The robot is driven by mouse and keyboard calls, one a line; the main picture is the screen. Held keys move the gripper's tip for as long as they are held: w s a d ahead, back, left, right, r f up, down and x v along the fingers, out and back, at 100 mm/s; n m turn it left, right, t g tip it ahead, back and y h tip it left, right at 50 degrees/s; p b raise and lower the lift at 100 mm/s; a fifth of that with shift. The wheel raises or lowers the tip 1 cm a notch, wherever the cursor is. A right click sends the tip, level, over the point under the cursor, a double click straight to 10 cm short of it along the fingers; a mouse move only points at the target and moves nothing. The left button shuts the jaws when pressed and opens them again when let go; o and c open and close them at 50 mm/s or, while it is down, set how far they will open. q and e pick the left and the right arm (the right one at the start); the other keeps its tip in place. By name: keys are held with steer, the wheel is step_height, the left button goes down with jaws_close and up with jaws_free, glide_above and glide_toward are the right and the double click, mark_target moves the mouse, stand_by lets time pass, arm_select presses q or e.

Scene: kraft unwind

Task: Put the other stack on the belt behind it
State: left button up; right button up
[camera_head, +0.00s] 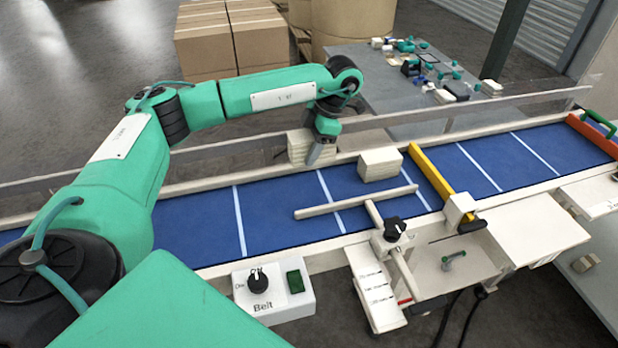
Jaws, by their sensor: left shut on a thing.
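One cream stack (380,164) of flat layers sits on the blue belt (280,214), left of the yellow bar. A second cream stack (300,143) is at the belt's far side, at my left gripper. My left gripper (318,153) reaches over the belt and is shut on this second stack, to the left of the first one. The gripper covers part of the stack's right side. I cannot tell whether the held stack touches the belt. My right gripper does not show.
A yellow bar (436,178) and a red bar (592,137) cross the belt. A pale rod (356,202) lies over it in front of the stacks. A belt control box (273,290) stands at the near edge. The belt's left part is clear.

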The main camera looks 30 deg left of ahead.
arm_select(q)
steer(key=p, duration=0.2)
glide_above(304, 189)
steer(key=w, duration=0.1)
steer(key=f, duration=0.6)
steer(key=shift+w+d+f, duration=0.15)
steer(key=shift+w+d, duration=0.05)
steer(key=shift+d, duration=0.15)
step_height(304, 189, down, 4)
steer(key=shift+s+r+p, duration=0.1)
steer(key=shift+r+p, duration=0.05)
steer(key=shift+p, duration=0.6)
steer(key=shift+f, duration=0.4)
steer(key=shift+f, duration=0.1)
steer(key=shift+f, duration=0.15)
steer(key=o, duration=1)
steer(key=shift+o, duration=0.2)
